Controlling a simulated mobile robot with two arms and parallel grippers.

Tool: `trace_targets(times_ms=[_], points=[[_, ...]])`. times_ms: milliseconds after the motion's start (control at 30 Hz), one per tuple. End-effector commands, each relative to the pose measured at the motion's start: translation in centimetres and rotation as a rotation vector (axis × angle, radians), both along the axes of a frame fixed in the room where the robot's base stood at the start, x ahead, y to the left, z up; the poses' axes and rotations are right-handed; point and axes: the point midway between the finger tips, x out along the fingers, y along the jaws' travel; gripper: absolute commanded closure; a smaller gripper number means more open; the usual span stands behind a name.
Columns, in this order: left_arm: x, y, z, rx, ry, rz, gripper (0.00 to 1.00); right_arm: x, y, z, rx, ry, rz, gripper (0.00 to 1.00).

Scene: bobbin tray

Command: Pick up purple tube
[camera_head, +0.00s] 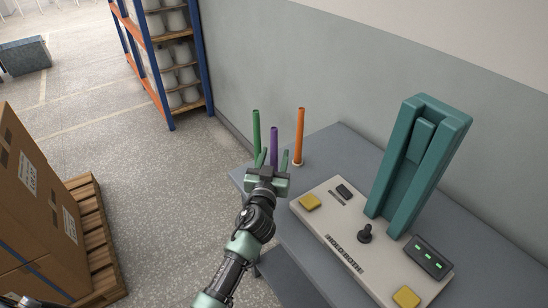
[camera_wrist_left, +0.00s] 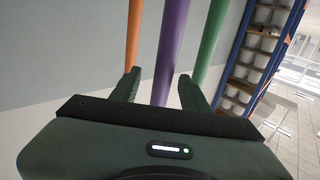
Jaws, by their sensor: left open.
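The purple tube (camera_head: 274,146) stands upright near the far left corner of the grey table, between a green tube (camera_head: 256,130) and an orange tube (camera_head: 299,135). My left gripper (camera_head: 271,158) is open, with its fingers pointing toward the purple tube; the palm hides the tube's lower end in the head view. In the left wrist view the purple tube (camera_wrist_left: 169,55) runs between the two fingers of the open gripper (camera_wrist_left: 160,90). Whether a finger touches it I cannot tell.
The orange tube (camera_wrist_left: 134,35) and green tube (camera_wrist_left: 211,40) stand close on either side. A beige control panel (camera_head: 345,235) with a joystick and a teal upright holder (camera_head: 415,165) occupy the table's right part. The wall (camera_head: 340,75) is behind.

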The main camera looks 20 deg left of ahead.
Motion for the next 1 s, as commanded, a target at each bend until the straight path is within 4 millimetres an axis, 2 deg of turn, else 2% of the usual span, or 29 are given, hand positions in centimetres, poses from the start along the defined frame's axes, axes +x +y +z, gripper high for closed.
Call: trace_targets(times_ms=[100,200,500,533,600,700,1000], points=[[2.0,0.5,0.6,0.003,0.000,0.002,0.54,0.0,0.1,0.8,0.001,0.000,0.000,0.64],[3.2,0.7,0.3,0.002,-0.001,0.002,0.54,0.0,0.1,0.6,0.001,0.000,0.000,0.64],[3.7,0.7,0.2,0.001,0.000,0.002,0.54,0.0,0.3,0.6,0.003,0.000,-0.001,0.64],[3.7,0.7,0.2,0.001,0.000,0.002,0.57,0.0,0.3,0.6,0.003,0.000,-0.001,0.64],[3.7,0.7,0.2,0.001,0.001,0.002,0.77,0.0,0.3,0.6,0.003,0.000,-0.001,0.64],[3.7,0.7,0.2,0.001,0.001,0.002,1.00,0.0,0.3,0.6,0.003,0.000,-0.001,0.64],[3.7,0.7,0.3,0.001,0.001,0.002,1.00,0.0,0.2,0.6,0.003,0.001,-0.001,0.64]])
